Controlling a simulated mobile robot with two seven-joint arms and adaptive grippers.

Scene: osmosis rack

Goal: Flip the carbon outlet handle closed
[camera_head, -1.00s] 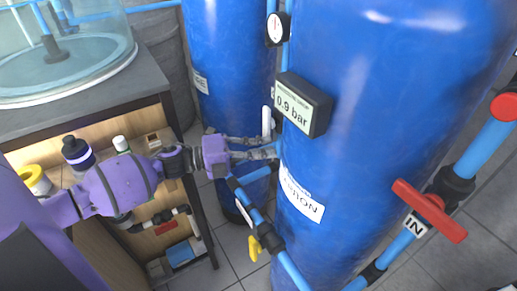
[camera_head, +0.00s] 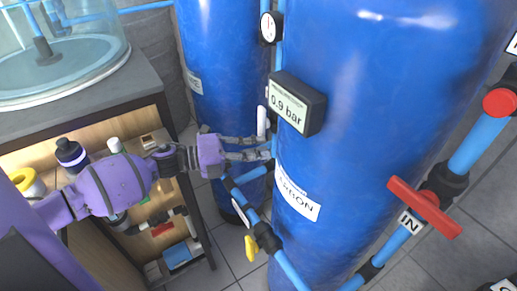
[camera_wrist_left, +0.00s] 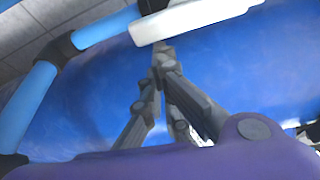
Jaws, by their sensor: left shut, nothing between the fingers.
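The large blue tank (camera_head: 370,150) carries a CARBON label (camera_head: 298,195). A white lever handle (camera_head: 262,122) stands upright at its left side, by the blue pipework. In the left wrist view a white handle (camera_wrist_left: 195,18) lies across the top, joined to a black fitting on blue pipe. My left gripper (camera_head: 270,148) is shut and empty, just below the white handle in the head view. In the wrist view its fingertips (camera_wrist_left: 160,50) meet close to the handle's near end; I cannot tell whether they touch. Which handle is the carbon outlet cannot be read. My right gripper is not in view.
A yellow handle (camera_head: 251,248) sits on the lower pipe. A red handle (camera_head: 424,206) is on the IN pipe at right. A pressure display (camera_head: 297,104) juts from the tank above my gripper. A second blue tank (camera_head: 225,60) stands behind; a shelved bench (camera_head: 100,88) is at left.

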